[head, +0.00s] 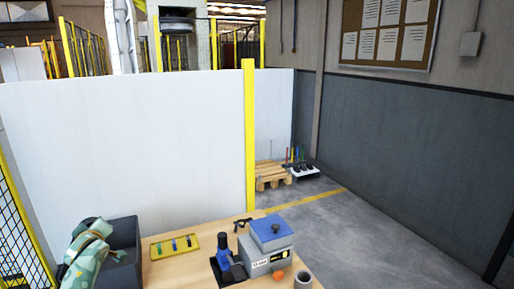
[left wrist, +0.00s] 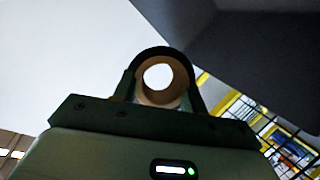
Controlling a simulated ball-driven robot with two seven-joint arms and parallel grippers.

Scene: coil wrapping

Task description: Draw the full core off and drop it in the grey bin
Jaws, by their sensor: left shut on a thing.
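My left gripper (left wrist: 160,92) is shut on the full core (left wrist: 170,99), a short hollow roll with a dark outer layer and a tan inner tube, seen end-on in the left wrist view. In the head view my left arm comes in at the lower left, in front of the dark grey bin (head: 124,232) at the table's left end. The core cannot be made out there, and I cannot tell whether it is inside the bin's rim. The wrapping machine (head: 262,266), grey with a blue top and an orange knob, stands on the table. My right gripper is not in view.
A yellow tray (head: 155,247) with several small coloured pieces lies between bin and machine. A blue upright part (head: 223,246) stands beside the machine, and a grey cup (head: 303,280) is at its right. A white partition (head: 120,150) rises behind the table.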

